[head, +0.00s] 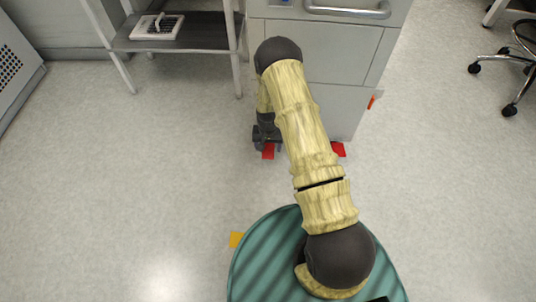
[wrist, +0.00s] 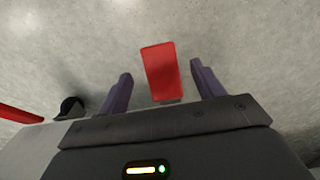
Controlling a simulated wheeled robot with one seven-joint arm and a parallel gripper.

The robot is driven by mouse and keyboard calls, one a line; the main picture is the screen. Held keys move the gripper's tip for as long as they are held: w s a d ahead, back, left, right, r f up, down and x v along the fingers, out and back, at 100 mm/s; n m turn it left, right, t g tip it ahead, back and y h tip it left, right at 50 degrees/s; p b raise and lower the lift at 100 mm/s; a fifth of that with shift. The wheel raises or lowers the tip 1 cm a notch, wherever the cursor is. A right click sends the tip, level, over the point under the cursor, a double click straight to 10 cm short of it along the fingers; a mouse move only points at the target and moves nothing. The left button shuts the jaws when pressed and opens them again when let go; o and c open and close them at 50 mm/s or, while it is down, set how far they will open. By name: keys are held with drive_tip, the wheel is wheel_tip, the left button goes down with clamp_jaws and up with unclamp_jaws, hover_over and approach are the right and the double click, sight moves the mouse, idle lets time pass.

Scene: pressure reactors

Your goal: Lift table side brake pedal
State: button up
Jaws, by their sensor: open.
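A red pedal (head: 268,151) sits low by the floor at the front left foot of the grey cabinet (head: 330,98). In the wrist view the flat red pedal (wrist: 161,72) shows between the two purple fingers of my gripper (wrist: 160,68), with a gap on each side. My gripper (head: 266,140) is open and reaches down beside the cabinet's lower left corner; the arm hides part of it. A second red pedal (head: 338,149) shows at the front right foot, partly behind my arm. I cannot tell contact with either.
Another red piece (head: 371,102) sticks out at the cabinet's right side. A metal shelf (head: 180,40) with a white tray stands left of the cabinet. A wheeled chair (head: 515,65) is at the far right. A dark caster (wrist: 70,106) shows in the wrist view.

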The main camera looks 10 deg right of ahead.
sight(268, 153)
wheel_tip(268, 153, down, 4)
drive_tip(key=shift+r+b, duration=0.1)
drive_tip(key=shift+b, duration=0.6)
